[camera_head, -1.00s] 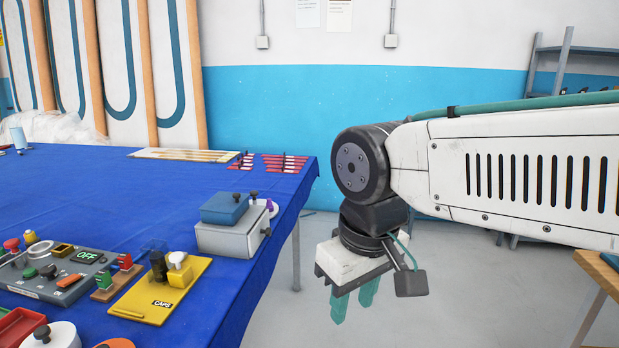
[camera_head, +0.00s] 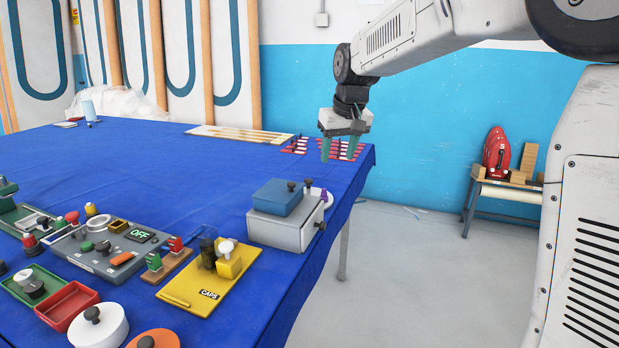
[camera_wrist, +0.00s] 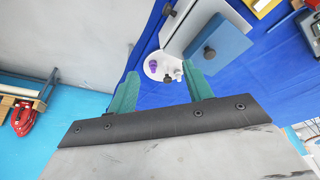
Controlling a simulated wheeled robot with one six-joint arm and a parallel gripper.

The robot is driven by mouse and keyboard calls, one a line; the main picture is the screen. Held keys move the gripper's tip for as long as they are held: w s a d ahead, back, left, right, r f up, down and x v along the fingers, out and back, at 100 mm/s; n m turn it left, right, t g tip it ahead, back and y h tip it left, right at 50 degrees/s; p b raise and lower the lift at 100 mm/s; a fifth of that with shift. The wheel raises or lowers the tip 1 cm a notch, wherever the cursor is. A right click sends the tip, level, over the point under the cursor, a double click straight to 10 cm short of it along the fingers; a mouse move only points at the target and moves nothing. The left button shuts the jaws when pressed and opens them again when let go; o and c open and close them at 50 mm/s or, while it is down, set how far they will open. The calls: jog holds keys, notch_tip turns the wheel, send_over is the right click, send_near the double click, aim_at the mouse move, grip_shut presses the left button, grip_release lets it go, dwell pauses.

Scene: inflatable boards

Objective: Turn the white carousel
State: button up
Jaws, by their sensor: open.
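The white carousel (camera_head: 313,190) is a small round disc at the right edge of the blue table, partly hidden behind the grey box. In the wrist view the disc (camera_wrist: 164,65) bears a purple piece (camera_wrist: 153,66), a pale piece and a dark knob (camera_wrist: 168,79). My gripper (camera_head: 340,148) has two teal fingers, open and empty, pointing down. In the head view it appears above and beyond the disc, apart from it. In the wrist view the disc shows between the fingertips (camera_wrist: 163,71).
A grey box (camera_head: 285,232) with a blue lid (camera_head: 277,197) stands beside the disc. A yellow board (camera_head: 205,285), a grey control panel (camera_head: 112,262) and a white round lid (camera_head: 100,330) lie nearer. Red pieces (camera_head: 297,146) lie at the far corner. The middle of the table is clear.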

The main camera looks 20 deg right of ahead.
jog(key=t, duration=0.1)
send_near(309, 180)
jog(key=shift+n, duration=0.3)
jog(key=x, duration=0.8)
jog(key=shift+a+f, duration=0.1)
jog(key=shift+f, duration=0.05)
grip_shut()
